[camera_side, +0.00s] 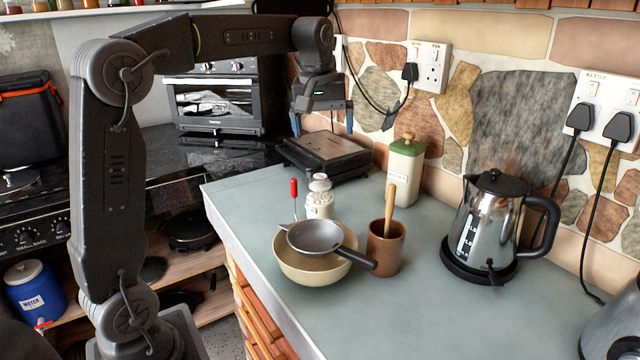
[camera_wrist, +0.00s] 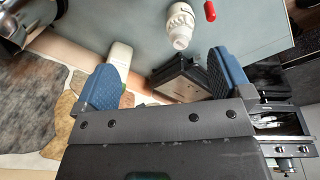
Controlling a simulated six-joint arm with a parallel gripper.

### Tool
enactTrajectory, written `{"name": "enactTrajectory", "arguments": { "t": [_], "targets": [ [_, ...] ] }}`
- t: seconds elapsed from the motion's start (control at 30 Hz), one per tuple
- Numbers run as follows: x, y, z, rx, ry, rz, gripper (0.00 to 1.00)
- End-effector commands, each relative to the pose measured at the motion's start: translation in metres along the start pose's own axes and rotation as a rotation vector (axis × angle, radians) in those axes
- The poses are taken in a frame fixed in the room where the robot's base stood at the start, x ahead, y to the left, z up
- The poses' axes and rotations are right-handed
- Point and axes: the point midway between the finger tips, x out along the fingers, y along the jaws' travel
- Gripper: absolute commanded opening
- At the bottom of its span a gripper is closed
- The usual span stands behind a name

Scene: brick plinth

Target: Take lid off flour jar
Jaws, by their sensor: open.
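The flour jar (camera_side: 403,180) is a cream canister with a small label, standing upright on the counter against the stone wall. Its green lid (camera_side: 400,148) with a wooden knob sits on top. In the wrist view the jar's cream body (camera_wrist: 119,58) shows beside the left finger, which partly hides the lid end. My gripper (camera_side: 322,118) is open and empty, with blue fingertips pointing down. It is left of the jar and higher than the lid, over the area of a dark grill. Both fingers also show in the wrist view (camera_wrist: 162,80).
The dark grill (camera_side: 325,150) stands left of the jar. In front are a white ceramic bottle (camera_side: 319,203), a bowl (camera_side: 290,267) with a pan (camera_side: 314,236) on it, and a wooden cup (camera_side: 384,250) with a spoon. A kettle (camera_side: 490,220) stands right.

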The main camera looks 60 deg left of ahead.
Motion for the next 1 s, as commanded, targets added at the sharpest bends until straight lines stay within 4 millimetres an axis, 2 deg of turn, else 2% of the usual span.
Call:
{"name": "enactTrajectory", "arguments": {
  "t": [0.03,0.1,0.2,0.33,0.43,0.57,0.8,1.0],
  "targets": [
    [0.01,0.0,-0.025,-0.073,-0.022,-0.021,0.97],
    [0.02,-0.002,-0.052,-0.17,-0.047,-0.046,0.97],
    [0.036,-0.008,-0.084,-0.289,-0.076,-0.077,0.97],
    [0.051,-0.015,-0.11,-0.394,-0.1,-0.104,0.97],
    [0.057,-0.019,-0.119,-0.435,-0.11,-0.115,0.97],
    [0.069,-0.021,-0.12,-0.449,-0.114,-0.12,0.97],
    [0.113,-0.025,-0.113,-0.446,-0.115,-0.12,0.97],
    [0.139,-0.027,-0.11,-0.445,-0.112,-0.118,0.97]
  ]
}}
